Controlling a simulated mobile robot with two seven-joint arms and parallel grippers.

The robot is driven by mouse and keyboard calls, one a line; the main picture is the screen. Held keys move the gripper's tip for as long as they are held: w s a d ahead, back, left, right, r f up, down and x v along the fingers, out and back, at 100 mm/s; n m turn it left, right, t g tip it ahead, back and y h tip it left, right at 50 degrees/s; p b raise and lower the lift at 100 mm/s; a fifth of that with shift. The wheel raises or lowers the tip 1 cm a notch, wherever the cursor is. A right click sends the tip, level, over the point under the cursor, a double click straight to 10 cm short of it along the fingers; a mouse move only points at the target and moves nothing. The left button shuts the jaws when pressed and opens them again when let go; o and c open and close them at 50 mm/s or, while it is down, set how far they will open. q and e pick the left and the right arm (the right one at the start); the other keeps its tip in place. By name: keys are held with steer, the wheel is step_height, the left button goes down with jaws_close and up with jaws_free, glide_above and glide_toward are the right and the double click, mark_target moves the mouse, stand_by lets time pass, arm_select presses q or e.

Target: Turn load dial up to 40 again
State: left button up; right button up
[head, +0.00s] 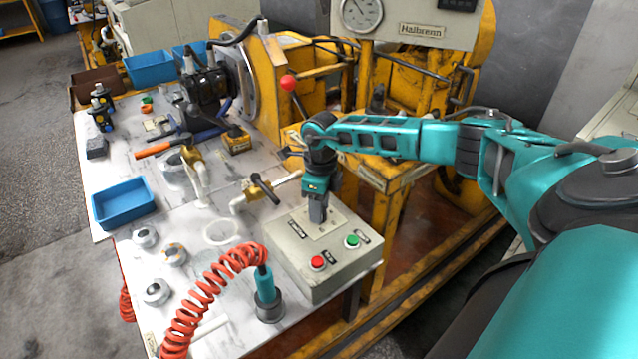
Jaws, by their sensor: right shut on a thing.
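The grey control box (322,282) stands at the right front of the white workbench. It has a red button (317,263), a green button (352,241) and a light plate (328,232) on its top. My right gripper (318,218) points down onto this plate and is shut on the load dial, which its fingers hide. The dial's setting cannot be read. A round gauge (362,13) sits on the panel marked Halbrenn at the top; its reading is too small to tell. My left gripper is not in view.
A red coiled hose (205,287) and a teal tool in a dark holder (266,296) stand left of the box. Valves with handles (262,190) lie behind it. A blue tray (123,203) is at the left. Yellow machinery (420,75) fills the back.

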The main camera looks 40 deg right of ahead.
steer(key=m+p, duration=0.1)
steer(key=m, duration=0.2)
steer(key=shift+r+m, duration=0.1)
steer(key=shift+m, duration=0.2)
steer(key=shift+m+p, duration=0.4)
steer(key=shift+m, duration=0.1)
steer(key=o, duration=1)
steer(key=shift+o, duration=0.2)
